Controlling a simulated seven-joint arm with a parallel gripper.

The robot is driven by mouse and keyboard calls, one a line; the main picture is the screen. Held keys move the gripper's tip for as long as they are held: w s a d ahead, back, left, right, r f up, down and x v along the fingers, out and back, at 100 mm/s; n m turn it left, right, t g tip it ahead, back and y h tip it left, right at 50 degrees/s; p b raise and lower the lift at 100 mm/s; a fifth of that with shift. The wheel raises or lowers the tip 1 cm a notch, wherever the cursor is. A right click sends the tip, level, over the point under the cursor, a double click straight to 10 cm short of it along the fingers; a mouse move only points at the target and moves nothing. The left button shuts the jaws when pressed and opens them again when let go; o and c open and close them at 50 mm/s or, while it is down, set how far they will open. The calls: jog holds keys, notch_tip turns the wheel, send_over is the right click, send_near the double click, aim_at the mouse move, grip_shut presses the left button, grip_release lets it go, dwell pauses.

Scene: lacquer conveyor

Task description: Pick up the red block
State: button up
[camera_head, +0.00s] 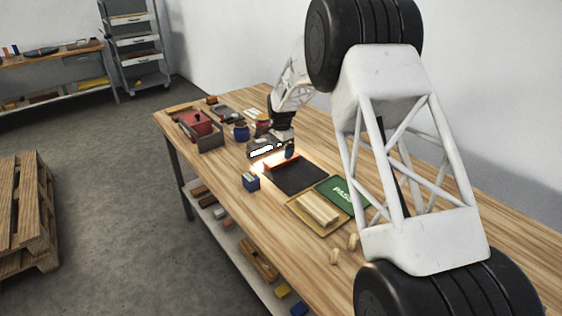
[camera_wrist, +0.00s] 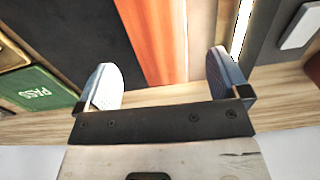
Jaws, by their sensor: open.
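The red block (camera_wrist: 155,40) shows in the wrist view as a long orange-red bar between the fingers of my gripper (camera_wrist: 164,78). It runs from the top edge of the picture down toward the palm, nearer the left finger than the right. The fingers are open and apart, with blue-grey pads, and a gap shows beside the block on each side. In the head view the red block (camera_head: 289,164) is a thin red strip at the far edge of a black mat (camera_head: 300,178). My gripper (camera_head: 288,153) is low over it and partly hides it.
A green PASS panel (camera_head: 341,192) and a tray with pale wooden pieces (camera_head: 317,208) lie to the right of the mat. A red-lined bin (camera_head: 202,131) and a blue jar (camera_head: 241,131) are farther back on the wooden bench (camera_head: 345,282).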

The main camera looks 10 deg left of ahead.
aim_at(281, 158)
jog(key=shift+s+f, duration=0.1)
jog(key=shift+f, duration=2.05)
jog(key=c, duration=1.1)
jog(key=shift+o, duration=0.2)
jog(key=shift+r, duration=0.2)
jog(key=shift+r, duration=1.55)
jog(key=shift+s+r, duration=0.1)
jog(key=shift+s, duration=0.2)
jog(key=s+d, duration=0.1)
jog(key=s, duration=0.4)
jog(key=s+d+r, duration=0.1)
jog(key=s+d, duration=0.1)
jog(key=s, duration=0.2)
jog(key=s+d, duration=0.2)
jog(key=s, duration=0.3)
jog(key=shift+s+r, duration=0.15)
jog(key=shift+s, duration=0.15)
